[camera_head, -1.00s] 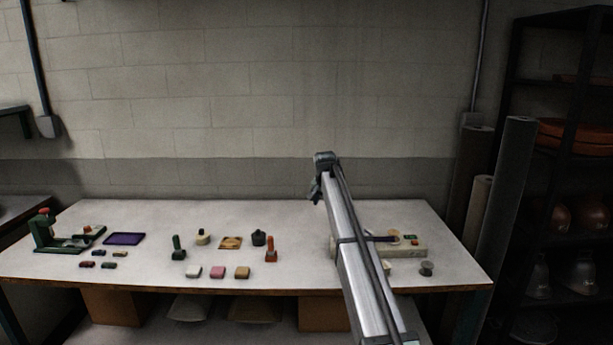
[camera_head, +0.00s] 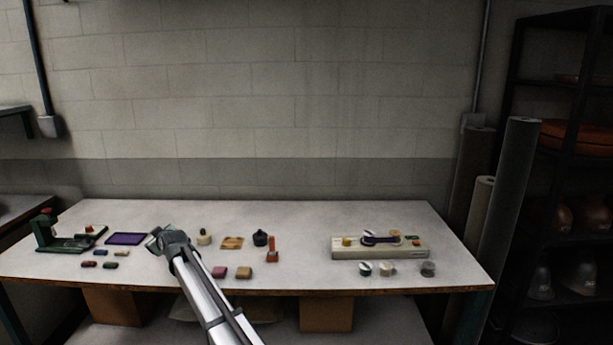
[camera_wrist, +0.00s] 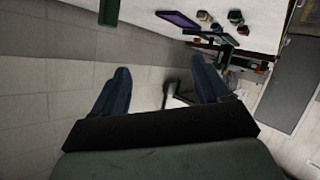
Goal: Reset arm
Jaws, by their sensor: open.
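My arm reaches up from the bottom of the head view, left of the middle. Its end is over the table's left half, near the purple pad. My gripper (camera_wrist: 160,90) shows in the wrist view with its two dark blue fingers spread wide apart and nothing between them. In the wrist view the picture is turned, with the table (camera_wrist: 245,15) at the top and the wall on the left. The arm's end hides part of the tabletop in the head view, including where the green-handled stamp stood.
A green press (camera_head: 55,235) stands at the far left, with a purple pad (camera_head: 125,239) and several small blocks nearby. An orange-handled stamp (camera_head: 271,250) stands mid-table. A cream machine (camera_head: 345,253) sits at the right, with small round items (camera_head: 387,269) in front. Bare tabletop lies between.

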